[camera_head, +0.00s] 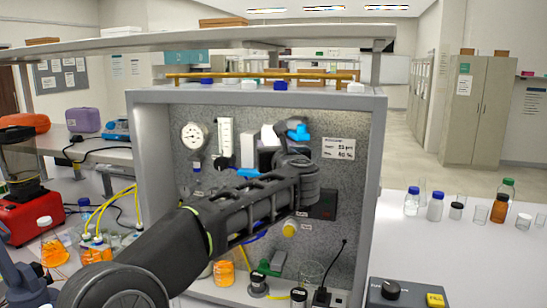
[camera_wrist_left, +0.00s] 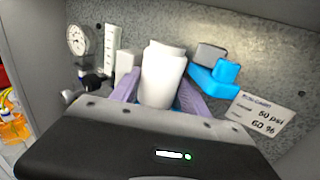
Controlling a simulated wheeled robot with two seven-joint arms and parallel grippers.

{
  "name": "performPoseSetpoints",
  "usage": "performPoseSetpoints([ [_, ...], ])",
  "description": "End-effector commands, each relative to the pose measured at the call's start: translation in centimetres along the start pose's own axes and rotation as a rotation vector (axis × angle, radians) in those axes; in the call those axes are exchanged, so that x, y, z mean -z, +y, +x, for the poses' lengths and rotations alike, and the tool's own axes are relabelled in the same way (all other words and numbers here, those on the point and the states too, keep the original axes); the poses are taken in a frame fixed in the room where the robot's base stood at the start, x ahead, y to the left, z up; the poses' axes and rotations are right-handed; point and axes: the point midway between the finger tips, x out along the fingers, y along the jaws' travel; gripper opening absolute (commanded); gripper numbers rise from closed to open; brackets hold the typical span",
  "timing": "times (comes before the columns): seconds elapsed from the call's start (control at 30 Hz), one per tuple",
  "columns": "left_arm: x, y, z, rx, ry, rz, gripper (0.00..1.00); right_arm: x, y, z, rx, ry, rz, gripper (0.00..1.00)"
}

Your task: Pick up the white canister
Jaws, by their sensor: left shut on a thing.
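The white canister (camera_wrist_left: 163,75) stands roughly upright in the left wrist view, in front of the speckled grey back panel of the rig. My left gripper (camera_wrist_left: 159,88) has its two purple fingers on either side of the canister and is shut on it. The canister's lower part is hidden behind the gripper body. In the head view, my left arm reaches into the rig and hides most of the gripper; a white piece, probably the canister (camera_head: 268,134), shows just above the wrist. My right gripper is not in view.
A blue fitting (camera_wrist_left: 216,78) sits close right of the canister. A round gauge (camera_head: 194,136) and a clear flow tube (camera_head: 225,137) are on the panel to the left. A label (camera_head: 344,149) is at right. Glassware and a valve (camera_head: 271,265) stand below; bottles (camera_head: 435,206) stand on the right bench.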

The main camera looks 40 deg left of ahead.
Motion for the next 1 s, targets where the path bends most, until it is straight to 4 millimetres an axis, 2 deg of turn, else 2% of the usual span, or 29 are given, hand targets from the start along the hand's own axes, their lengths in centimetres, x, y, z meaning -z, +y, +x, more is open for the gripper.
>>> performPoseSetpoints([
  [0.03,0.3,0.0,-1.1,0.001,-0.006,0.000,0.01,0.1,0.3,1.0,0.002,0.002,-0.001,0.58],
  [0.6,0.3,0.0,-14.1,0.002,-0.004,-0.001,0.01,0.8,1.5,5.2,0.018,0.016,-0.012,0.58],
  [0.8,0.1,0.1,-16.0,-0.001,-0.002,0.001,0.01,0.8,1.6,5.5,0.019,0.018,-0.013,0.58],
  [1.0,0.1,0.1,-16.3,-0.002,-0.001,0.001,0.01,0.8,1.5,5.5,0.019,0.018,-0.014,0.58],
])
